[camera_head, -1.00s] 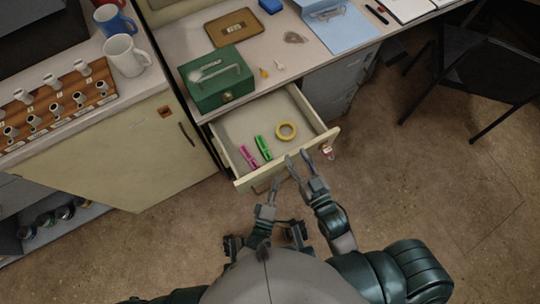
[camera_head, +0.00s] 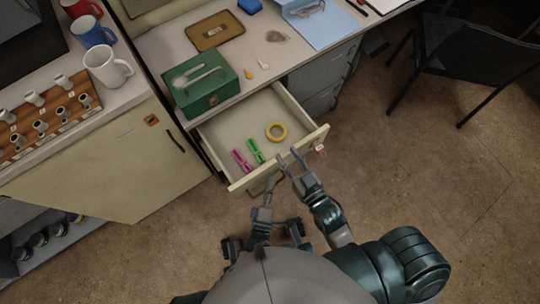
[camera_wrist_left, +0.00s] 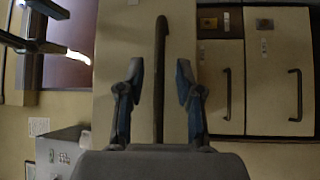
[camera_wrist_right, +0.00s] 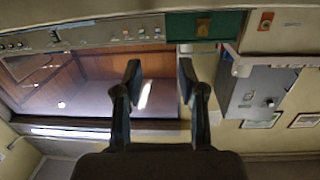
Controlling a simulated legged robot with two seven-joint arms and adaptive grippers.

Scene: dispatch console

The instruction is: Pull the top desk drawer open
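The top desk drawer (camera_head: 235,133) is pulled out from under the desk, its inside in view in the head view. Its cream front faces me. My left gripper (camera_head: 267,190) is at the left part of that front. In the left wrist view, the dark handle bar (camera_wrist_left: 160,75) stands between the two spread fingers of my left gripper (camera_wrist_left: 159,82), with gaps on both sides. My right gripper (camera_head: 288,160) is close to the middle of the drawer front, fingers apart. In the right wrist view, nothing is held between the fingers of my right gripper (camera_wrist_right: 160,82).
A green cash box (camera_head: 203,97) sits on the desk above. A cream cabinet (camera_head: 130,165) stands left and a black chair (camera_head: 480,60) right. Floor right of the drawer is clear.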

